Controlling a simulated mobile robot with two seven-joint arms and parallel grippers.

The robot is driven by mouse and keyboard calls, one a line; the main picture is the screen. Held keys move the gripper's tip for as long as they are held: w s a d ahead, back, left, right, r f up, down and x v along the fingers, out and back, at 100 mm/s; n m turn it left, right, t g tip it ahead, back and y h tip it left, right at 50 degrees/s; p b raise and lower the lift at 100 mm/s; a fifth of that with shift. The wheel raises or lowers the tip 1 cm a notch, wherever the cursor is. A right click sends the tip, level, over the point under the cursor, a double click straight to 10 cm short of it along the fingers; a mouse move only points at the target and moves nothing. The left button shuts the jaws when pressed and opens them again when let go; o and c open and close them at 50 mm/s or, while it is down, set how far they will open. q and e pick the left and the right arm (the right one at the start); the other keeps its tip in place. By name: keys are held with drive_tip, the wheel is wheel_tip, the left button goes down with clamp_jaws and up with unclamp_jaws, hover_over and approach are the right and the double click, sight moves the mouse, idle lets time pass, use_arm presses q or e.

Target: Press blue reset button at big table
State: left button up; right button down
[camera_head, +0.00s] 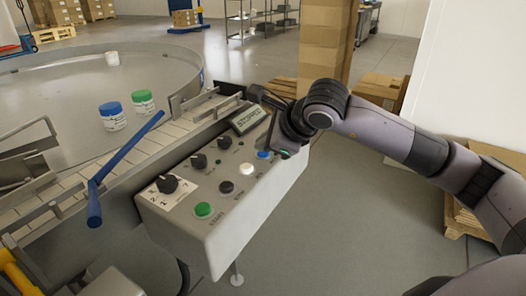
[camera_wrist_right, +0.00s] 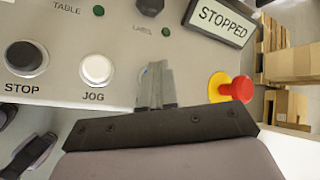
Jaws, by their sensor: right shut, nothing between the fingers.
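The blue reset button (camera_head: 263,154) is on the sloped grey control panel (camera_head: 180,222) of the big table. It lies in the row with the green, black and white buttons. In the right wrist view only a sliver of blue (camera_wrist_right: 144,71) shows at the left edge of my fingers, which hide the rest of it. My right gripper (camera_wrist_right: 156,72) is shut and empty, fingertips pointing at the panel over the button. In the head view the right gripper (camera_head: 283,150) is just right of the button. I cannot tell whether the fingertips touch it. My left gripper is out of view.
A red emergency knob on a yellow base (camera_wrist_right: 233,90) stands close right of my fingers. The white jog button (camera_wrist_right: 97,69) is to the left. A display (camera_wrist_right: 222,18) reads STOPPED. The big round table (camera_head: 60,90) holds several jars. Stacked boxes (camera_head: 322,45) stand behind.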

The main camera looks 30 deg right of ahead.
sight(266, 155)
idle(0.4)
drive_tip(key=shift+r+p, duration=0.45)
drive_tip(key=shift+r, duration=0.4)
drive_tip(key=shift+r+p, duration=1.5)
drive_tip(key=shift+r, duration=1.05)
